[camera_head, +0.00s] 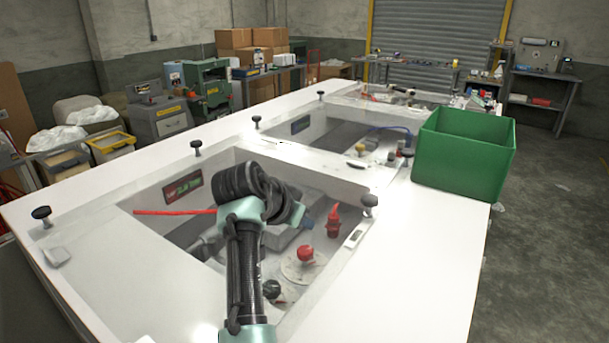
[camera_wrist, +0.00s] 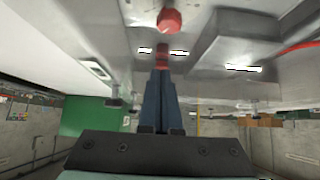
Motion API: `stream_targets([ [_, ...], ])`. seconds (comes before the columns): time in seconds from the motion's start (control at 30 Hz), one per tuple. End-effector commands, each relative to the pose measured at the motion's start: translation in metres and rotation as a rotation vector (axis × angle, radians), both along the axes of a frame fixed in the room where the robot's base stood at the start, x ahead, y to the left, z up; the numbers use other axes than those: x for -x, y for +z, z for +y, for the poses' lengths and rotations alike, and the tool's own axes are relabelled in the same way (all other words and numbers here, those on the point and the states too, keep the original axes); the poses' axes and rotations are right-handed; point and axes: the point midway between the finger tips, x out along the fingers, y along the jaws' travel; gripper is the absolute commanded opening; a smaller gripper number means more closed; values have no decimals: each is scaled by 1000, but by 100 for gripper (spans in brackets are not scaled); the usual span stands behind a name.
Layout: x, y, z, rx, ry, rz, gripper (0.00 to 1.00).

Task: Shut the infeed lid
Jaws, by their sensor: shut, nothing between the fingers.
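My gripper (camera_wrist: 161,74) shows in the wrist view as two blue fingers pressed together with nothing between them. A small red part (camera_wrist: 162,56) lies just beyond the tips; I cannot tell if they touch. A round red knob (camera_wrist: 168,20) is farther beyond. In the head view my arm reaches into the near opening of the white bench and mostly hides the gripper. A red fitting (camera_head: 333,221) stands at that opening's right side. A red knob (camera_head: 305,253) is on a pale round plate (camera_head: 290,268) nearer me. I cannot tell which part is the infeed lid.
The white bench (camera_head: 430,255) has a second opening behind the near one. Several black knobs (camera_head: 41,213) stand along its edges. A green bin (camera_head: 464,155) sits at the right edge. A red rod (camera_head: 172,212) crosses the near opening's left side.

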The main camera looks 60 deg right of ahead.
Motion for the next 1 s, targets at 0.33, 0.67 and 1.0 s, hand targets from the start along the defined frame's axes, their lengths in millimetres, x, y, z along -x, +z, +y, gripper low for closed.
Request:
stream_targets([
  [0.33,6,32,-3,-13,2,6,0],
  [0.67,6,83,39,2,7,-4,0],
  [1.0,9,111,64,1,5,-1,0],
])
